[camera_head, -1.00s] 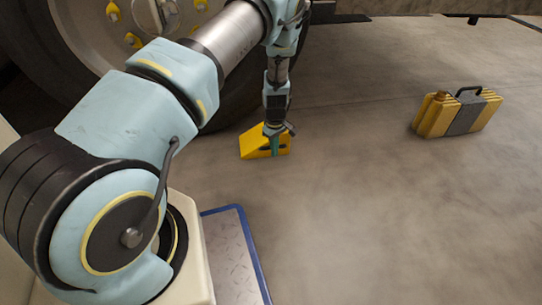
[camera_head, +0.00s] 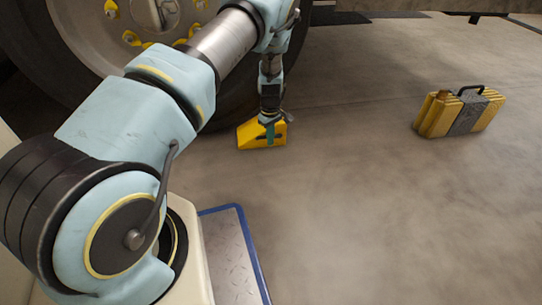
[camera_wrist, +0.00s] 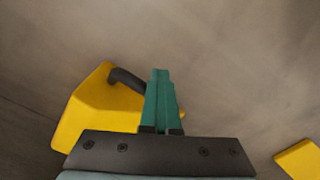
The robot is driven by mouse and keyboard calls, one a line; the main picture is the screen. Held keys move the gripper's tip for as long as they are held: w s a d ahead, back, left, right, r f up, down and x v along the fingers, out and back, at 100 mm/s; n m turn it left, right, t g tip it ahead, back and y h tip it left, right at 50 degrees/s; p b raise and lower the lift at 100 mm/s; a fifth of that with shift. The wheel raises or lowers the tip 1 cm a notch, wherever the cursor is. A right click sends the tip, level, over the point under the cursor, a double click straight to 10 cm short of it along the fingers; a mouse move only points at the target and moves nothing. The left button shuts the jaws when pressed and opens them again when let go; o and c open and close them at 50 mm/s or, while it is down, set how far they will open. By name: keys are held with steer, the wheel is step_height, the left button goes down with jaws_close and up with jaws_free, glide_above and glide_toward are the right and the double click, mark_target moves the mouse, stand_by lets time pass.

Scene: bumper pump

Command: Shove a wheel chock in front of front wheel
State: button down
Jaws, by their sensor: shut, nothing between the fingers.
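A yellow wheel chock (camera_head: 249,135) stands on the floor close to the big front wheel (camera_head: 60,70), on its right side. In the wrist view the chock (camera_wrist: 95,115) lies left of my fingers and has a black handle. My gripper (camera_head: 270,140) points down at the chock's right end, on the camera's side. In the wrist view the green fingers of my gripper (camera_wrist: 160,85) are together with nothing between them. The fingers look close against the chock; whether they touch it I cannot tell. My arm hides part of the wheel, and the gap between chock and tyre is partly hidden.
A yellow and grey case (camera_head: 458,112) with a black handle stands on the floor at the right. A yellow piece (camera_wrist: 300,158) shows at the lower right of the wrist view. The vehicle's underside crosses the top. The floor in the middle is clear.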

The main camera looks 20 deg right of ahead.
steer(key=shift+w+d+f+b, duration=0.1)
steer(key=shift+w+b, duration=1.95)
steer(key=shift+w, duration=1.4)
steer(key=shift+s, duration=0.1)
steer(key=shift+s+p, duration=1.15)
steer(key=shift+p, duration=0.05)
steer(key=shift+s, duration=0.3)
step_height(320, 180, up, 10)
steer(key=p, duration=0.8)
